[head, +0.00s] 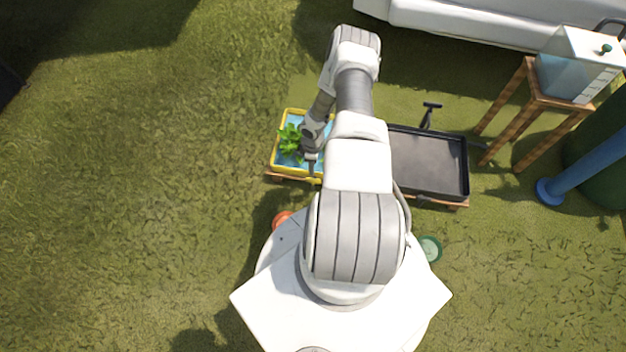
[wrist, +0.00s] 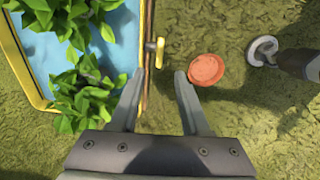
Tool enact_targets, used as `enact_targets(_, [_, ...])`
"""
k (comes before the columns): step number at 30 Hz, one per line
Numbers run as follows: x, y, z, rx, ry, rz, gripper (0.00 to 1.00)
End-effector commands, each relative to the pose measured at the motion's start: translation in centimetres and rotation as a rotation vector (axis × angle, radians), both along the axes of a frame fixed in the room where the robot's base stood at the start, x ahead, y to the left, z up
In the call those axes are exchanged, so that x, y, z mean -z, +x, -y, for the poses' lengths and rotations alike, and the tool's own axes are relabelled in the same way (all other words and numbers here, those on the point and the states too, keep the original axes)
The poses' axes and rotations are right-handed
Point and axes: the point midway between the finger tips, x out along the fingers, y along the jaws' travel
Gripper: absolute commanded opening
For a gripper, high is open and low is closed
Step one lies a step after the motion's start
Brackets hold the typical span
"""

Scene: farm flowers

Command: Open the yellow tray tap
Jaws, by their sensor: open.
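The yellow tray (head: 274,152) holds blue water and green leafy plants (head: 291,139). It fills the left side of the wrist view (wrist: 20,70). The tap (wrist: 158,52), with a small yellow handle, sticks out from the tray's side wall in the wrist view. I cannot make out the tap in the head view. My gripper (wrist: 160,82) is open and empty. Its fingertips lie just below the tap in the wrist picture, one on either side of it, with no visible contact. In the head view my gripper (head: 311,160) hangs over the tray's near right part.
An orange disc (wrist: 206,69) lies on the grass right of the tap. A black tray (head: 430,163) stands right of the yellow one. A wooden stand (head: 530,100) bears a clear water tank (head: 570,78). Grass at the left is clear.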

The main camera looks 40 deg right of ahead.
Motion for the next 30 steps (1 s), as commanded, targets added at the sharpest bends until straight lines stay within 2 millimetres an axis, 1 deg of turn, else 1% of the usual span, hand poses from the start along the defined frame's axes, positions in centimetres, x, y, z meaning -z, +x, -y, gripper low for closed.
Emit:
enact_targets(1, [1.7,-0.1,0.0,0.003,0.001,0.0,0.46])
enact_targets(3, [3.3,-0.1,0.0,0.003,0.001,0.0,0.46])
enact_targets(9, [7.3,0.0,0.0,0.003,0.001,0.001,0.46])
enact_targets(12, [8.8,0.0,0.0,0.002,0.0,0.0,0.46])
enact_targets(15, [9.7,0.0,0.0,0.002,0.001,0.001,0.46])
enact_targets(18, [10.2,0.0,0.0,0.002,0.0,0.001,0.46])
enact_targets(27, [10.3,0.0,0.1,0.001,-0.001,0.001,0.46])
enact_targets(28, [10.3,0.0,0.1,0.001,-0.001,0.001,0.44])
enact_targets(30, [10.3,0.0,0.1,0.001,-0.001,0.001,0.32])
